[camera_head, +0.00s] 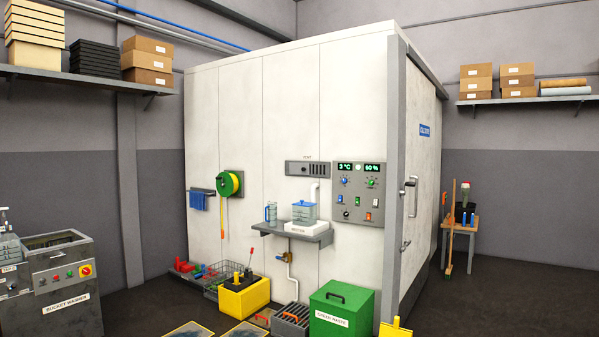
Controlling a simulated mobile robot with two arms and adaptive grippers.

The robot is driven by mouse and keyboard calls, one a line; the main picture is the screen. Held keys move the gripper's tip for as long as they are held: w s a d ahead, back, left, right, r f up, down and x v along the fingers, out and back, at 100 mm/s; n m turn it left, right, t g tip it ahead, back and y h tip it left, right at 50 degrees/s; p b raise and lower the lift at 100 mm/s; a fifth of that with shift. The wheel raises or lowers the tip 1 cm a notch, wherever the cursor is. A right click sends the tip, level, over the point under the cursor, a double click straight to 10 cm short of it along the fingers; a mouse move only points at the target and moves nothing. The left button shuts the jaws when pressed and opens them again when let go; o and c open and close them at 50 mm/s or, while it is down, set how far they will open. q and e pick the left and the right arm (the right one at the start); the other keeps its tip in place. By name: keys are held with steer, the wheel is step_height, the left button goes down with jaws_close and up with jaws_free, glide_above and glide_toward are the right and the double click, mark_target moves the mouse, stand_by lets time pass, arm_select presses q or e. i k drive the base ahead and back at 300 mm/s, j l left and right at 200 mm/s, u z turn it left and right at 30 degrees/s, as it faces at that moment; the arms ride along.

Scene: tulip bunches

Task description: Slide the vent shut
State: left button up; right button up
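The vent (307,169) is a small grey panel on the white wall of the large cold-room box, near the picture's middle. Dark upright slots show on its right part. Its left part looks plain, with a small dark mark that may be a knob. A tiny label sits just above it. It is too small to tell how far its slide covers the slots. Neither of my grippers is in view.
A control panel (358,192) is right of the vent. A bucket washer (60,290) stands left.

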mark_target(298, 169)
steer(key=i+l+z, duration=0.3)
steer(key=i, duration=0.7)
steer(key=i+l+z, duration=0.1)
steer(key=i+z, duration=0.2)
steer(key=i, duration=0.75)
steer(key=i+u, duration=0.4)
steer(key=i, duration=0.3)
steer(key=i+l+u, duration=0.15)
steer(key=i+u, duration=0.25)
steer(key=i, duration=0.25)
steer(key=i+j, duration=0.3)
steer(key=i, duration=0.2)
steer(key=i+j, duration=0.35)
steer(key=i, duration=0.1)
